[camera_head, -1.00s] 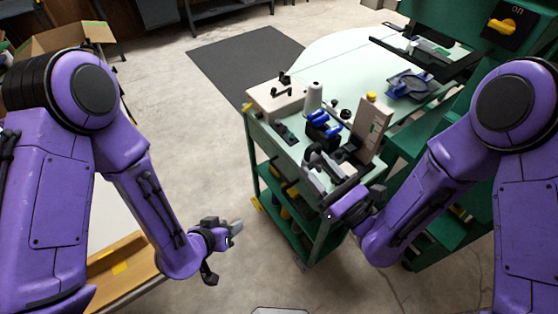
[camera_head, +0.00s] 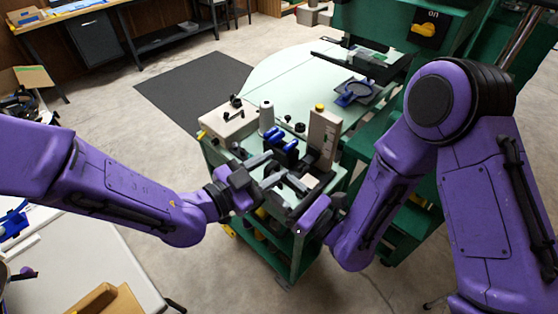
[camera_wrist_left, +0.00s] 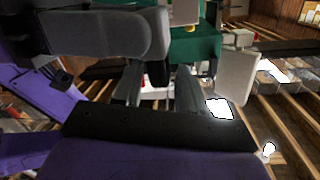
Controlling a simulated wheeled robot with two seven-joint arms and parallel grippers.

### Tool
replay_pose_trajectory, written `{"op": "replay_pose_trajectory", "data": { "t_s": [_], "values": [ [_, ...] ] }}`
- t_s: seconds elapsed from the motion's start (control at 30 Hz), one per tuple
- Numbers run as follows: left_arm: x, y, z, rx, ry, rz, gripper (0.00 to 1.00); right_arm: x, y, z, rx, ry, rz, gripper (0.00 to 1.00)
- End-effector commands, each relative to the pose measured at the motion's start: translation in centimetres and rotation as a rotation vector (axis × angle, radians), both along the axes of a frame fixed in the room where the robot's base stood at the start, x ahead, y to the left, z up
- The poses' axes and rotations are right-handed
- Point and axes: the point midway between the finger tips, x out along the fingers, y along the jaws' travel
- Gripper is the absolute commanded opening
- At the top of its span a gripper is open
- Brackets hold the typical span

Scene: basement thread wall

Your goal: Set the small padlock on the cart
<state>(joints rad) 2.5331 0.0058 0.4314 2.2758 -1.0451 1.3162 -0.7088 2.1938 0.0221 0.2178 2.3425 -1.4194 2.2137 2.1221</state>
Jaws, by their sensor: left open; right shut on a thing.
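The green cart (camera_head: 213,156) stands in the middle of the head view, its pale top crowded with items. My left gripper (camera_head: 268,170) is open over the near edge of the cart, close beside my right gripper. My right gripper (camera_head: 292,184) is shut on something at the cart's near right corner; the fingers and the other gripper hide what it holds. I cannot pick out the small padlock with certainty in either view. In the left wrist view, the left gripper's fingers (camera_wrist_left: 160,90) stand apart, with a large grey part close in front at the upper left.
On the cart stand a pale box (camera_head: 228,124) with black knobs, a white spool (camera_head: 266,118), blue-handled tools (camera_head: 283,142) and a tall beige box (camera_head: 323,138). A green machine (camera_head: 380,22) is behind right.

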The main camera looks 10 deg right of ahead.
Motion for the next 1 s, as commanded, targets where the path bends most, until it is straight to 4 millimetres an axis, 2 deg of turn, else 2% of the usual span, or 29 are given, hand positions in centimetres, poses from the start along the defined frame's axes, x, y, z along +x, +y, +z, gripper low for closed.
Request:
{"op": "replay_pose_trajectory", "data": {
  "t_s": [0.03,0.2,0.53,0.57,0.6,0.67,0.7,0.77,0.8,0.87,1.0],
  "values": [
    [0.4,-0.9,-0.1,0.0,0.0,-0.003,0.41,0.0,0.0,0.0,0.001,-0.001,0.0,0.12],
    [1.7,-2.7,-0.2,-0.001,0.001,0.0,0.41,0.0,0.0,0.0,0.001,-0.001,0.001,0.12],
    [2.1,-3.3,-0.3,0.0,0.002,0.0,0.41,0.0,0.0,0.0,0.001,-0.001,0.0,0.12],
    [2.1,-3.3,-0.3,0.0,0.002,0.0,0.38,0.0,0.0,0.0,0.001,-0.001,0.0,0.12],
    [2.1,-3.3,-0.3,-0.001,0.002,0.001,0.25,0.0,0.0,0.0,0.001,-0.001,0.0,0.12],
    [2.1,-3.3,-0.3,-0.001,0.002,0.001,0.05,0.0,0.0,0.0,0.001,-0.001,0.0,0.12],
    [2.1,-3.3,-0.3,-0.001,0.002,0.001,0.0,0.0,0.0,0.0,0.0,0.0,0.0,0.12],
    [2.1,-3.2,-0.3,-0.001,0.002,0.001,0.0,0.0,0.0,0.0,0.0,0.0,0.0,0.12],
    [2.1,-3.2,-0.3,-0.002,0.001,0.002,0.0,0.0,0.0,0.0,0.0,0.0,0.0,0.58],
    [2.1,-3.2,-0.2,-0.002,0.001,0.002,0.0,0.0,0.0,0.0,0.0,0.0,0.0,0.78],
    [2.1,-3.2,-0.2,-0.001,0.001,0.001,0.0,0.0,0.0,0.0,0.0,0.0,0.0,0.78]
  ]
}}
